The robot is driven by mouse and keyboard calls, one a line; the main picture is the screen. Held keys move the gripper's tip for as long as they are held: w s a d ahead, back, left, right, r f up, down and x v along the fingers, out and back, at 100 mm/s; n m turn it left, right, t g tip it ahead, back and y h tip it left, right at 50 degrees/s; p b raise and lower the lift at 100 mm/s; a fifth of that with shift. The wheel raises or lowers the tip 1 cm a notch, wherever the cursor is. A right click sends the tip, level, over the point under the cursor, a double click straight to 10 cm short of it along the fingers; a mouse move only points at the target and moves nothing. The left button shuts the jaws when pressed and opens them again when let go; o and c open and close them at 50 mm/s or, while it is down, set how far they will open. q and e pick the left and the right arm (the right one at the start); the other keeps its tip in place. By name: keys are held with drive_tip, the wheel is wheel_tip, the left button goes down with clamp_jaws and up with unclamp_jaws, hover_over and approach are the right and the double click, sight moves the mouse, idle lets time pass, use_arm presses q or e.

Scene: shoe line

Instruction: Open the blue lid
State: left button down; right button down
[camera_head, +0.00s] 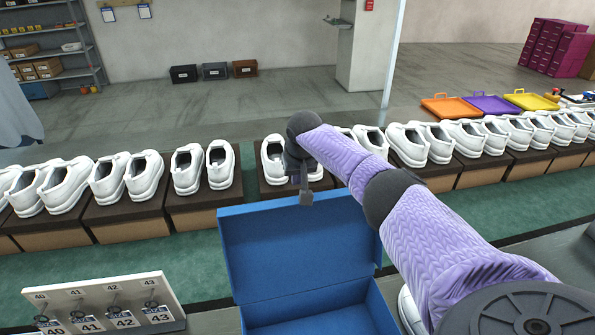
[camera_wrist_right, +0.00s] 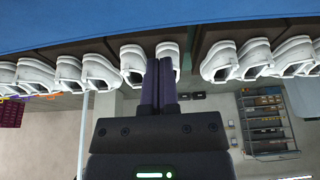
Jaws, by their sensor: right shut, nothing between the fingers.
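The blue lid (camera_head: 296,246) stands raised at the back of the blue box (camera_head: 322,318), whose open inside shows below it. My right gripper (camera_head: 306,194) is at the lid's top edge, and I cannot tell whether it touches. Its fingers are together and empty in the right wrist view (camera_wrist_right: 160,82). A blue surface (camera_wrist_right: 150,22), apparently the lid, fills the top of that view, apart from the fingertips. My right arm covers the lid's right side. My left gripper is not in the head view.
A row of white shoes (camera_head: 143,175) on brown boxes runs behind the lid. Another white shoe (camera_head: 409,312) is partly hidden by my arm at the box's right. A tag stand (camera_head: 105,305) with numbered cards stands left of the box. Green surface (camera_head: 190,262) lies between.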

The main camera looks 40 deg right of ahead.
drive_tip(key=s+p, duration=0.1)
drive_tip(key=s+a+f+p, duration=0.1)
drive_tip(key=shift+s+a, duration=0.15)
drive_tip(key=shift+s, duration=0.2)
idle(0.4)
